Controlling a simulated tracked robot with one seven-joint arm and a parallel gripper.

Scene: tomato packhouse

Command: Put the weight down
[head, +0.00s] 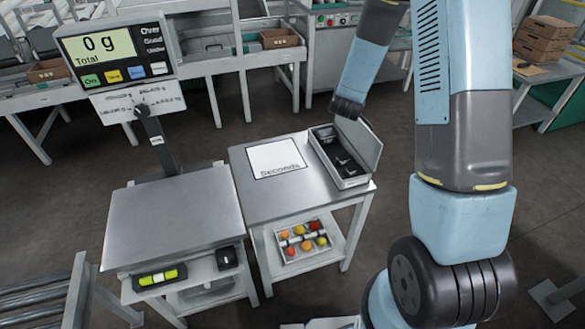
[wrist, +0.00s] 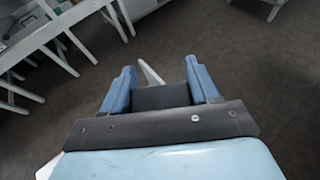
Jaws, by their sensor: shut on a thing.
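In the wrist view my gripper (wrist: 158,72) is shut on a dark grey block, the weight (wrist: 160,97), which sits between its two blue fingers. Dark floor lies beyond the fingertips. In the head view the fingers and the held weight cannot be made out; my forearm reaches down near the open case (head: 352,183) on the steel table. The case has a dark lining whose contents are too small to tell apart. The scale's pan (head: 170,222) is bare, and its display (head: 102,45) reads 0 g.
A white sheet marked "Seconds" (head: 275,160) lies left of the case. The case's raised lid (head: 361,140) stands at its right. A tray of tomatoes (head: 283,247) is on the lower shelf. Roller bars (head: 38,299) stand at front left. Benches line the back.

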